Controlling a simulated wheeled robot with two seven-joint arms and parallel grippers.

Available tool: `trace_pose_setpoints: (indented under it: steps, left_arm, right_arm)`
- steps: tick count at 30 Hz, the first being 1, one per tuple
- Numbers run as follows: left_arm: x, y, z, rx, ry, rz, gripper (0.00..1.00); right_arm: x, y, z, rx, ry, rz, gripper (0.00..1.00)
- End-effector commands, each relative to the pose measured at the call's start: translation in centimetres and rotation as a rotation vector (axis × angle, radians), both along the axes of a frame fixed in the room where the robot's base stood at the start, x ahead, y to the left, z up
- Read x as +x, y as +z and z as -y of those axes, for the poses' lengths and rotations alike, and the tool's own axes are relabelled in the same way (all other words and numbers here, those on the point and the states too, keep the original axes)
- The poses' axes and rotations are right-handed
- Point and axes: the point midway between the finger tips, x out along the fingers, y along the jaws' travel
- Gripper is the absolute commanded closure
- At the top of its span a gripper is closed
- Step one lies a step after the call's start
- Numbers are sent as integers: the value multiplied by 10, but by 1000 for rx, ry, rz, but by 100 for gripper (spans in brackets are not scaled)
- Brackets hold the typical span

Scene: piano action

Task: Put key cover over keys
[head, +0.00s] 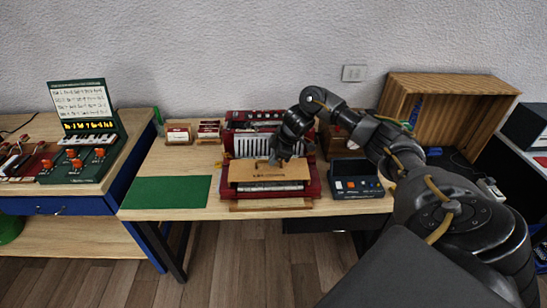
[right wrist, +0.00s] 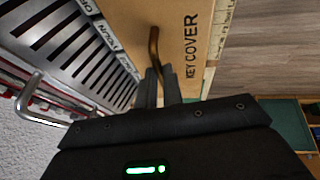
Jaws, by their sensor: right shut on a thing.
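The key cover (head: 258,172) is a flat light-wood board on the red piano action model (head: 312,185). It lies across the front, and a strip of white keys (head: 270,187) shows along its near edge. In the right wrist view the cover (right wrist: 192,14) carries the printed words "KEY COVER" and a bent brass handle (right wrist: 154,45). My right gripper (head: 278,158) is over the cover's far side, and its fingers (right wrist: 158,85) are shut on this handle. I cannot tell whether the cover rests on the model or hangs just above it. My left gripper is out of view.
A green mat (head: 166,192) lies left of the model, and a dark device (head: 356,178) stands right of it. Small boxes (head: 180,135) stand at the back left. An open wooden crate (head: 455,85) stands at the back right. A green music-book unit (head: 85,130) is on the left table.

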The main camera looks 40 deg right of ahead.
Motion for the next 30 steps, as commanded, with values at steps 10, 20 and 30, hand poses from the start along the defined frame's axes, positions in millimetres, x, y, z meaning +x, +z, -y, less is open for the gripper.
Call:
trace_pose_setpoints:
  steps: [10, 20, 30]
  left_arm:
    - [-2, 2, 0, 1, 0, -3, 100]
    - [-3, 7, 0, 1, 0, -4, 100]
    - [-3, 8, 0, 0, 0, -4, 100]
  right_arm:
    - [0, 1, 1, 0, 0, 1, 100]
    - [-3, 1, 2, 1, 0, 1, 100]
    - [-3, 1, 3, 0, 0, 1, 100]
